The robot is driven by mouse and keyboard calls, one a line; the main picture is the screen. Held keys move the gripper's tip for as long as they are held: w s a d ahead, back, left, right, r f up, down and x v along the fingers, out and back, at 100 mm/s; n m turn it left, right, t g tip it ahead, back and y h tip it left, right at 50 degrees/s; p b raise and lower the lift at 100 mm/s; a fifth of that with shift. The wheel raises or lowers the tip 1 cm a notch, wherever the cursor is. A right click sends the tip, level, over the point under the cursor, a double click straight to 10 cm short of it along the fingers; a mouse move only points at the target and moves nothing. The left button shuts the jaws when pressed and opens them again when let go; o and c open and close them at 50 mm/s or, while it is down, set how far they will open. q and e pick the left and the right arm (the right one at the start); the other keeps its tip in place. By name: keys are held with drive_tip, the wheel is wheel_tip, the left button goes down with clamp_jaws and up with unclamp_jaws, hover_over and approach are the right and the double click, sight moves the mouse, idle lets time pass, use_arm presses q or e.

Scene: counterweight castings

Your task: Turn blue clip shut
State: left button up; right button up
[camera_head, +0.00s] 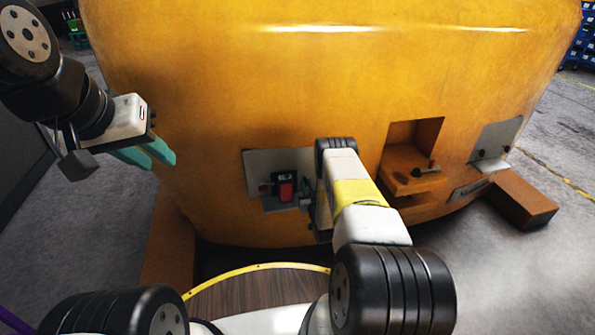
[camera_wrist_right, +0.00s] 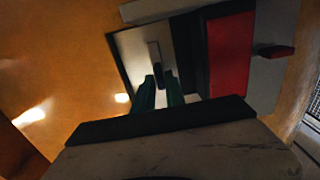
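A grey metal plate (camera_head: 263,162) on the yellow casting carries a black and red block (camera_head: 286,188). The block's red face (camera_wrist_right: 230,55) is large in the right wrist view. My right gripper (camera_wrist_right: 160,84) has its green fingers at the plate, beside the block. A small dark piece (camera_wrist_right: 158,73) on a pale strip lies at its fingertips, with a narrow gap between the fingers. I cannot tell whether they grip it. No clearly blue clip can be made out. My left gripper (camera_head: 160,160) hangs empty at the left, its teal fingers apart.
The big yellow casting (camera_head: 270,80) fills the middle. Open floor lies at far left and right.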

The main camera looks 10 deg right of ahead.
clamp_jaws()
drive_tip(key=shift+d+m, duration=0.1)
drive_tip(key=shift+m, duration=0.3)
drive_tip(key=m, duration=0.4)
drive_tip(key=shift+d, duration=0.1)
drive_tip(key=m, duration=0.6)
drive_tip(key=shift+f, duration=0.1)
drive_tip(key=m, duration=0.3)
drive_tip(key=shift+d+m, duration=0.1)
drive_tip(key=shift+m, duration=0.3)
drive_tip(key=shift+f+m, duration=0.1)
drive_tip(key=shift+m, duration=1.5)
